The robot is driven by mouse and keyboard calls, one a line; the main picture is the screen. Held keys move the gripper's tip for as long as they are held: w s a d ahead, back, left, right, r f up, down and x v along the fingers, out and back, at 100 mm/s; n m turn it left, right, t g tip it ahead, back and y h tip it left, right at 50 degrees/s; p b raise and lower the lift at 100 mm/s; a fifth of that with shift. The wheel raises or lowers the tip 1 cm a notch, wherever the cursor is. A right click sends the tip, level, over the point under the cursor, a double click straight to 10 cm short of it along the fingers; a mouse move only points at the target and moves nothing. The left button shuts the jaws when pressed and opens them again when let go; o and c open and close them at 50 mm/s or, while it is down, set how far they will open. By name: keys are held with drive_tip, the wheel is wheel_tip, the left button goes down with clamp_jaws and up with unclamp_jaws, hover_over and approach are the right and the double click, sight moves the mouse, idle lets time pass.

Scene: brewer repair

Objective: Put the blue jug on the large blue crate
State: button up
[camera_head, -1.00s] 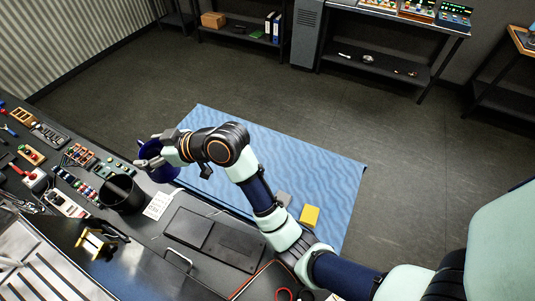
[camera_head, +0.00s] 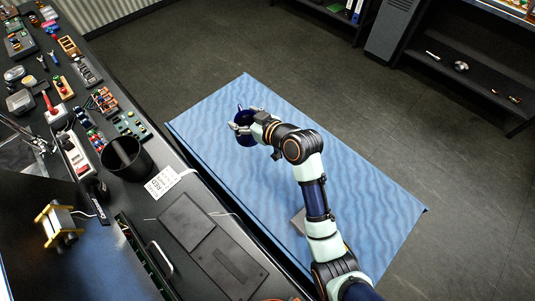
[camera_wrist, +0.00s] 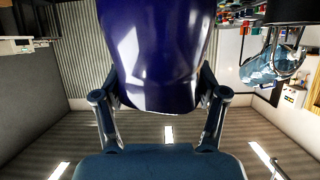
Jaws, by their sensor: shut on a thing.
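The blue jug (camera_head: 244,138) is dark blue and glossy, and it appears over the far left part of the large blue crate. It also fills the upper middle of the wrist view (camera_wrist: 155,50). My gripper (camera_head: 247,122) is shut on the jug, with one finger on each side of its body. The large blue crate (camera_head: 350,185) shows as a broad, light blue, rippled top in the middle of the head view. I cannot tell whether the jug touches the crate or hangs above it. The gripper partly hides the jug.
A dark workbench (camera_head: 185,185) runs along the crate's left side. It carries a black cylindrical pot (camera_head: 127,160), a white sheet (camera_head: 163,183) and several small devices. A grey block (camera_head: 298,220) shows on the crate beside my arm. Much of the crate top is clear.

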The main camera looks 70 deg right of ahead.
wheel_tip(320, 180, down, 19)
drive_tip(key=b, duration=0.4)
drive_tip(key=shift+f, duration=0.15)
drive_tip(key=shift+f+b, duration=0.2)
drive_tip(key=shift+b, duration=0.25)
drive_tip(key=o, duration=1.4)
drive_tip(key=shift+c, duration=0.2)
